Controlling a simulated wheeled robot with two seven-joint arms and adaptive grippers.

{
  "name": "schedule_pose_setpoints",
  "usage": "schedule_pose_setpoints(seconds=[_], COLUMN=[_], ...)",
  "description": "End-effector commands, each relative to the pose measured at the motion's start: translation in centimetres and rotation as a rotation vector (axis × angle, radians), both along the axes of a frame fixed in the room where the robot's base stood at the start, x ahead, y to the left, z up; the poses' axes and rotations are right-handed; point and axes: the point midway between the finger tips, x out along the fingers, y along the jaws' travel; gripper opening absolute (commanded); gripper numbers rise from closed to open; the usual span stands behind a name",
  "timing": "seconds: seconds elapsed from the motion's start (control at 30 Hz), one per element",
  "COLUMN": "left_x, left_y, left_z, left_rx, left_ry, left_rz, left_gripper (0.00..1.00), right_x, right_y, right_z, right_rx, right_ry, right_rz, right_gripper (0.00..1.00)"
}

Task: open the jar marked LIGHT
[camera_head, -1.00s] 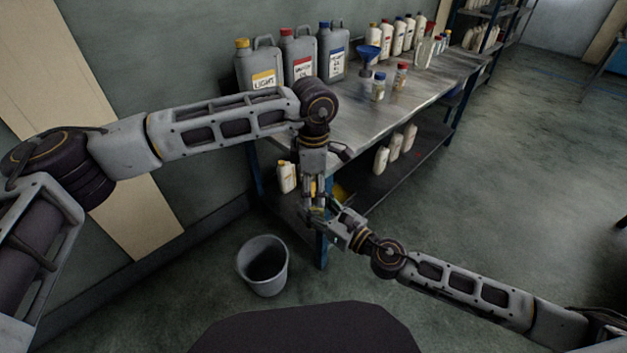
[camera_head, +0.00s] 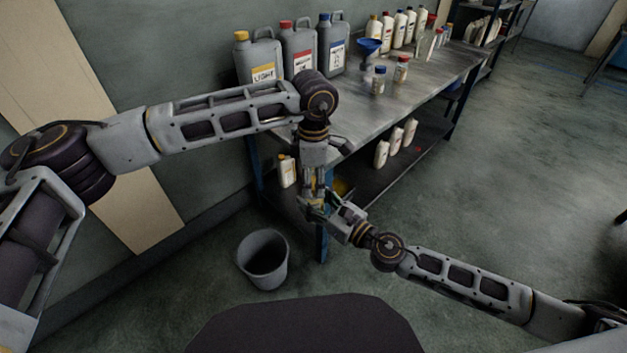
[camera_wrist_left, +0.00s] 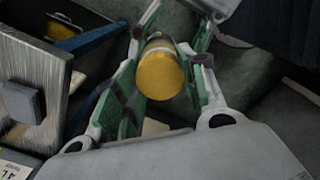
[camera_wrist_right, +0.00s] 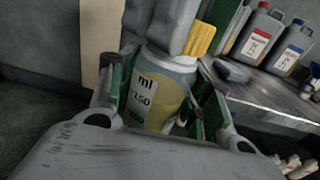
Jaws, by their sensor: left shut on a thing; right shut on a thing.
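My right gripper (camera_head: 335,212) is shut around a small clear jar (camera_wrist_right: 152,104). Its white label shows "ml" and "150", with yellowish content behind; the word LIGHT is not readable on it. My left gripper (camera_head: 314,192) comes down from above and is shut on the yellow lid (camera_wrist_left: 161,72), which sits between its green-padded fingers. In the right wrist view the ridged side of the lid (camera_wrist_right: 200,40) shows beside the left fingers, just above the jar.
A grey canister (camera_head: 257,62) with a yellow cap and a LIGHT label stands on the metal bench (camera_head: 415,92), beside red-capped (camera_head: 299,55) and blue-capped (camera_head: 332,48) ones. A blue funnel (camera_head: 369,47) and two small jars stand further along. A bin (camera_head: 263,262) stands on the floor below.

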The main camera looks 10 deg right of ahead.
Motion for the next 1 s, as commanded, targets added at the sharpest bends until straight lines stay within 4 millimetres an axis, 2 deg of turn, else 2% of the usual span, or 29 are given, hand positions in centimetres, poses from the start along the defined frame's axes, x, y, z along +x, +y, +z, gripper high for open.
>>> schedule_pose_setpoints(seconds=[0.57,1.0], left_x=[0.00,0.00], left_y=[0.00,-0.03], left_z=[0.08,0.96], left_rx=[0.000,-0.001], left_ry=[0.000,0.000], left_rz=[0.000,0.000], left_gripper=[0.12,0.12], right_x=[0.01,0.01], right_y=[0.00,0.00], right_z=[0.05,0.05], right_rx=[0.001,0.001], right_ry=[-0.001,-0.001], right_rz=[0.000,0.000], right_gripper=[0.00,0.00])
